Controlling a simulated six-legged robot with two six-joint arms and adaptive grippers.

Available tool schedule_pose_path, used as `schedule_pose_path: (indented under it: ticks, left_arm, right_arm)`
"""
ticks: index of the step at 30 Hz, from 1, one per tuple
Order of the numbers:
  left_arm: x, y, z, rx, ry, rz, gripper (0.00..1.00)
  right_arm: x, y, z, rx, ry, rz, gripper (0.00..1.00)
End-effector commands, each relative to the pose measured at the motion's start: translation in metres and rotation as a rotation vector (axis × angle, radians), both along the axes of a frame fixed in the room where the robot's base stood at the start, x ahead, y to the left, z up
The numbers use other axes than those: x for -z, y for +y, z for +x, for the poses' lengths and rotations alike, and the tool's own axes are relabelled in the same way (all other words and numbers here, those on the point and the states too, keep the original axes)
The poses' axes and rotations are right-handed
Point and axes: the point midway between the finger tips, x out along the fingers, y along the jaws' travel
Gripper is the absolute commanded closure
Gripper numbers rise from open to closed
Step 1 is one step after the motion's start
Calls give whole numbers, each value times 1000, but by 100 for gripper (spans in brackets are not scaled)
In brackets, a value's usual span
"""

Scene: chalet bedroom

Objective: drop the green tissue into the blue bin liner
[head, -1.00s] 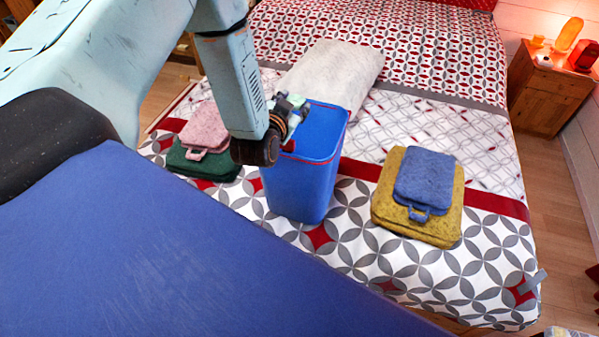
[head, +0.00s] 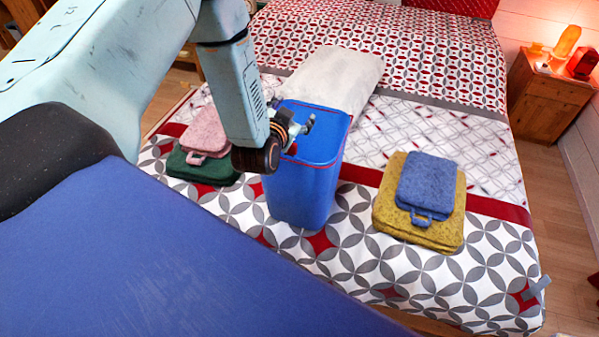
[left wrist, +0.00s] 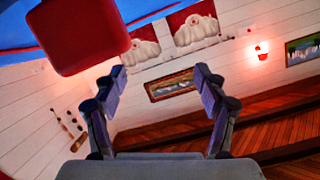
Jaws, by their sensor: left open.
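The blue bin (head: 303,198) stands upright on the bed, with a thin red line around its rim. Its blue inside (head: 322,118), the liner, shows only in part. My left gripper (head: 301,130) is at the bin's near left rim, by the opening. In the left wrist view its two fingers (left wrist: 160,75) are spread apart with nothing between them. I see no green tissue in either view now. The bin's floor is hidden, so I cannot tell what lies inside. My right gripper is not in view.
A pink cloth on a dark green one (head: 205,165) lies left of the bin. A blue cloth on a mustard one (head: 446,228) lies to the right. A pale pillow (head: 340,75) is behind the bin. A wooden nightstand (head: 545,100) stands at the back right.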

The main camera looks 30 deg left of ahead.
Motion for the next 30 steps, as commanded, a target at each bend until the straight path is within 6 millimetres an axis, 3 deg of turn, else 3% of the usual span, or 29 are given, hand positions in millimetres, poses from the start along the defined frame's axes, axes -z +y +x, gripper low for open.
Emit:
schedule_pose_path:
  ticks: [7, 21, 30]
  left_arm:
    - [-3, -3, -12, 0, 2, -2, 28]
    - [-26, -22, -90, 0, 0, -3, 28]
    - [-34, -28, -113, 0, -2, -2, 28]
  right_arm:
    - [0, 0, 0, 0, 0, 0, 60]
    - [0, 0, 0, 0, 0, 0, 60]
    - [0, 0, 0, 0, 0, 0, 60]
